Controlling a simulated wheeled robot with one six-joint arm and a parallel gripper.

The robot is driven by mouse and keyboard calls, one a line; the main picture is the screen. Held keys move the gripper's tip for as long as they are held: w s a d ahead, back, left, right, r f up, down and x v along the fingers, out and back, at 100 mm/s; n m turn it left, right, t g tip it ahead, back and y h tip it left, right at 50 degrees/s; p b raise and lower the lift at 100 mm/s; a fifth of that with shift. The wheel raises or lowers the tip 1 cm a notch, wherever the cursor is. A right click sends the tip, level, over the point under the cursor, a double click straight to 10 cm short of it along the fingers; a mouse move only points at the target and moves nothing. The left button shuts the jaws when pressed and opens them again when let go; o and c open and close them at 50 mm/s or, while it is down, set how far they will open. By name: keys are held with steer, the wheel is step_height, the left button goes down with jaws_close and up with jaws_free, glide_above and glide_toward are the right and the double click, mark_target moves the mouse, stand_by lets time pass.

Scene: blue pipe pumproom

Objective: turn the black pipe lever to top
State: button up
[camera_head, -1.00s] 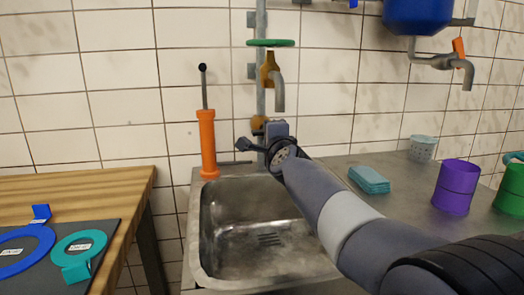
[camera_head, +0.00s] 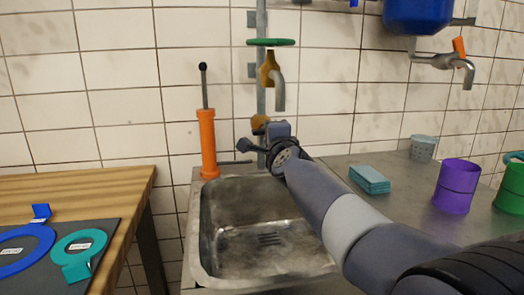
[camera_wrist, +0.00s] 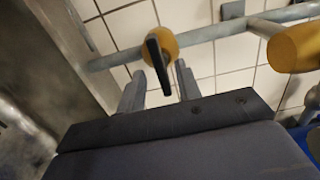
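The black lever (camera_wrist: 158,69) sits on a round yellow valve body (camera_wrist: 172,44) on a grey pipe (camera_wrist: 216,31) in the wrist view. It stands across the pipe's line, pointing down the picture. My gripper (camera_wrist: 160,72) is open, with one finger on each side of the lever; contact cannot be told. In the head view my gripper's end (camera_head: 275,140) is in front of the vertical pipe (camera_head: 261,100), above the sink's back edge. The yellow valve body (camera_head: 259,121) partly shows there, and my gripper hides the lever.
A metal sink (camera_head: 265,240) lies below my gripper. An orange cylinder with a rod (camera_head: 208,145) stands close on the left. A tap with a green wheel (camera_head: 271,43) is above. A teal stack (camera_head: 369,179) and purple cup (camera_head: 456,187) stand on the right counter.

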steer(key=s+d, duration=0.2)
steer(key=s, duration=0.6)
steer(key=w, duration=0.3)
steer(key=w+a, duration=0.1)
steer(key=w, duration=0.3)
steer(key=w+a, duration=0.1)
steer(key=w, duration=0.2)
steer(key=shift+w+a+p, duration=0.25)
steer(key=shift+p, duration=0.15)
steer(key=shift+w+m, duration=0.3)
steer(key=m, duration=0.2)
steer(key=shift+s+m, duration=0.1)
steer(key=shift+m, duration=0.2)
steer(key=m, duration=0.6)
steer(key=shift+b, duration=0.4)
steer(key=s+d, duration=0.2)
steer(key=s, duration=0.7)
steer(key=shift+s+b, duration=0.15)
steer(key=shift+b, duration=0.3)
steer(key=shift+r, duration=0.1)
